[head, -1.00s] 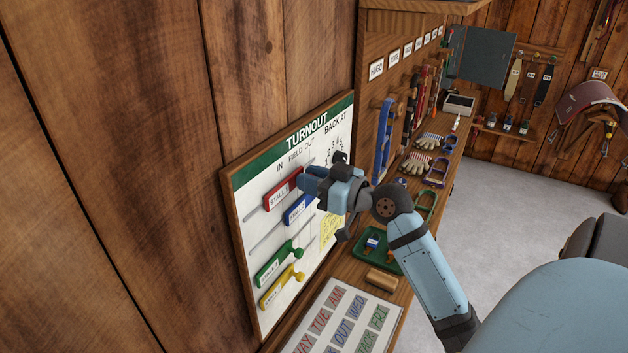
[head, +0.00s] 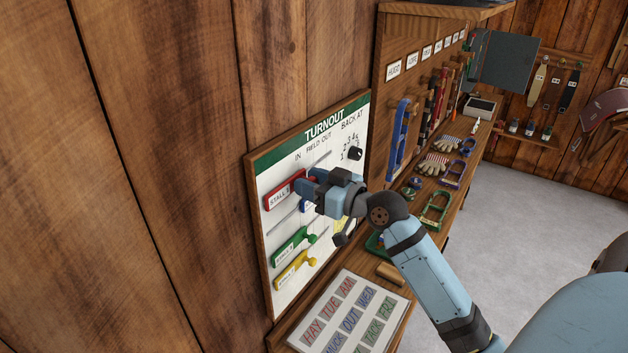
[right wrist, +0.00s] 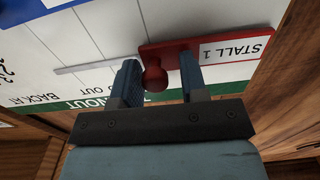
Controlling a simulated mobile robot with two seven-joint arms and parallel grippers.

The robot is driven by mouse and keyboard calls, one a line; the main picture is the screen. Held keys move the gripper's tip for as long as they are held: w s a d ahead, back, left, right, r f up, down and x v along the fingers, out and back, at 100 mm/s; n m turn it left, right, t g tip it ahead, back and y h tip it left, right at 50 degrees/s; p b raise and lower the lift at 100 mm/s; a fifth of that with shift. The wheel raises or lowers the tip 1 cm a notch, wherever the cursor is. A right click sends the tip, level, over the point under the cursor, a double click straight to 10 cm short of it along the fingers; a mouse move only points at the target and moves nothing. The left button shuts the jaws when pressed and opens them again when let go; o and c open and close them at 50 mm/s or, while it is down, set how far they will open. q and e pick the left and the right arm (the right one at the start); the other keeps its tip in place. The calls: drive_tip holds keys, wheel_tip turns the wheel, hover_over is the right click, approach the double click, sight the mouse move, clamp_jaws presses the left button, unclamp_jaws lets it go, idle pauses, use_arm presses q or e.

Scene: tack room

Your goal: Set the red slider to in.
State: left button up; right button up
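The red slider (head: 284,192) with the STALL 1 label sits on the top track of the TURNOUT board (head: 284,300), at its left, IN side. It also shows in the right wrist view (right wrist: 205,52), with bare track stretching away to the left, the OUT side. My right gripper (head: 307,183) is at the slider's knob. In the right wrist view its fingers (right wrist: 162,85) straddle the round red knob (right wrist: 155,78). The left finger is against or very near it; a gap shows on the right. The blue slider (head: 306,207) is mostly hidden behind my gripper. My left gripper is out of view.
Green (head: 288,250) and yellow (head: 292,272) sliders sit lower on the board. Below lies a bench with a word chart (head: 318,345), a wooden block (head: 390,272) and a green tray (head: 375,244).

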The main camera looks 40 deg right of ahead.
drive_tip(key=shift+o, duration=0.5)
drive_tip(key=shift+a+r, duration=0.1)
drive_tip(key=b+v, duration=0.4)
drive_tip(key=v, duration=1)
drive_tip(key=shift+w, duration=0.1)
